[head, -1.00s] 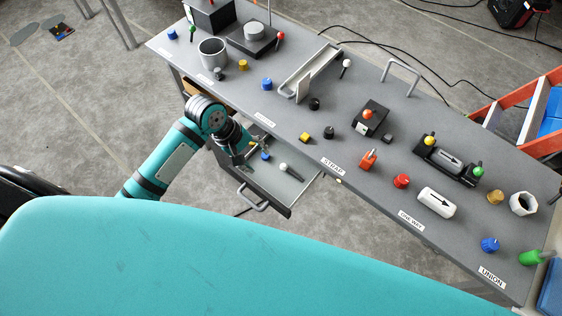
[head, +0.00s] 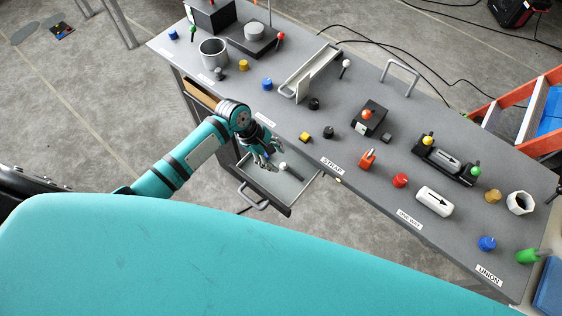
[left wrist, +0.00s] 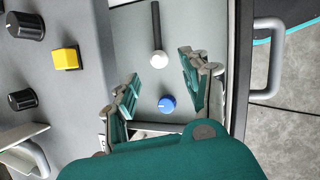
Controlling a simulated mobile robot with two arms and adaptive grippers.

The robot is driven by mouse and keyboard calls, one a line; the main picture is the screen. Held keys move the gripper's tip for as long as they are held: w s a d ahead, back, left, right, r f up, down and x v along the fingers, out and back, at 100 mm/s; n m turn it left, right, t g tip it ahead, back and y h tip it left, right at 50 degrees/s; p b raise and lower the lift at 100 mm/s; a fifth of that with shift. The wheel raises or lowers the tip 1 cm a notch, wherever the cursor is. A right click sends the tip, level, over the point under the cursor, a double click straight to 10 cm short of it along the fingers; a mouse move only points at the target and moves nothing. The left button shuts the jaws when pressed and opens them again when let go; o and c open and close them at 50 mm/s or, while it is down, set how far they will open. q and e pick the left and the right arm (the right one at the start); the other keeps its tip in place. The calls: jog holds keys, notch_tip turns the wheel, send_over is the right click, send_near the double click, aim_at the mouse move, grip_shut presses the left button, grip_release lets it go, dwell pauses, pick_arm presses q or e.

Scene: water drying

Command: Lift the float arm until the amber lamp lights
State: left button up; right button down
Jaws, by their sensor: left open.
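An open drawer (head: 299,191) under the bench holds a dark rod with a white ball end (head: 283,166), which may be the float arm. The ball also shows in the left wrist view (left wrist: 159,61), with a blue knob (left wrist: 168,104) below it. My left gripper (head: 269,164) is over the drawer, open and empty. In the left wrist view its fingers (left wrist: 160,72) stand either side of the blue knob and the ball, touching neither as far as I can tell. I cannot make out which piece is the amber lamp. My right gripper is out of view.
The bench top (head: 225,105) carries several coloured knobs, a grey cup (head: 213,53), a metal channel (head: 308,75) and a white arrow-marked cylinder (head: 435,201). The drawer handle (head: 252,197) sticks out at the front. An orange ladder (head: 530,100) stands at the right.

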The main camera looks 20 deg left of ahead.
aim_at(282, 165)
pick_arm(q)
jog(key=x, duration=0.5)
grip_shut()
dwell(0.4)
